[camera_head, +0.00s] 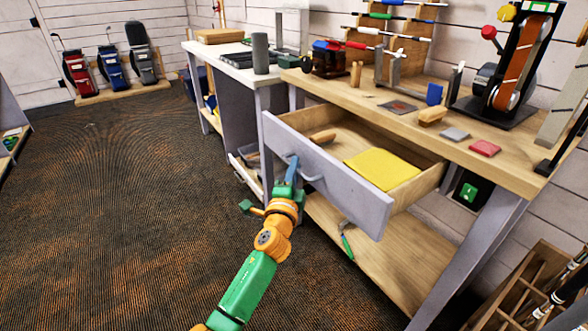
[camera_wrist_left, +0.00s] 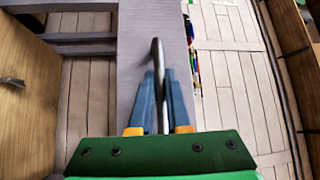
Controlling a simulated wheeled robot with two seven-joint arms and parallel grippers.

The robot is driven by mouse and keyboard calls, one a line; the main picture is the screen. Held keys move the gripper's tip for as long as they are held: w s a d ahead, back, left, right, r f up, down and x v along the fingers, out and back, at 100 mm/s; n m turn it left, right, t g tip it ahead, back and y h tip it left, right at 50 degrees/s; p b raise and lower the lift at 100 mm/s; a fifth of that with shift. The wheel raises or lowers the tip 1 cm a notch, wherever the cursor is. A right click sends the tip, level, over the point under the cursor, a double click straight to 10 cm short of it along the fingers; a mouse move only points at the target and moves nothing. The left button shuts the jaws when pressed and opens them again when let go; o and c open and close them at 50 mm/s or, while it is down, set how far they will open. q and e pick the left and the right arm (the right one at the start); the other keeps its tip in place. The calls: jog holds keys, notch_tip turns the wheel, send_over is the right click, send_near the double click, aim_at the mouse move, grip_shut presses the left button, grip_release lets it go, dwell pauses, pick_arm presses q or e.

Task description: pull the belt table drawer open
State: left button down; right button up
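The belt table drawer (camera_head: 330,179) stands pulled out from under the wooden top of the belt table (camera_head: 388,112), its inside visible. It holds a folded yellow cloth (camera_head: 381,169) and a small wooden piece (camera_head: 322,137). My left gripper (camera_head: 292,168) is at the grey bar handle (camera_head: 313,178) on the drawer's front. In the left wrist view, the two blue fingers (camera_wrist_left: 161,92) are close together with the handle (camera_wrist_left: 156,54) between them; they look shut on it. My right gripper is in neither view.
A belt sander (camera_head: 513,75) stands on the table's right end. A lower shelf (camera_head: 375,254) is under the drawer. A wooden rack with clubs (camera_head: 525,290) is at the lower right. Open carpet (camera_head: 130,200) lies at the left.

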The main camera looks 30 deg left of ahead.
pick_arm(q)
jog(key=c, duration=0.9)
grip_release()
jog(key=v, duration=0.7)
jog(key=shift+f, duration=0.1)
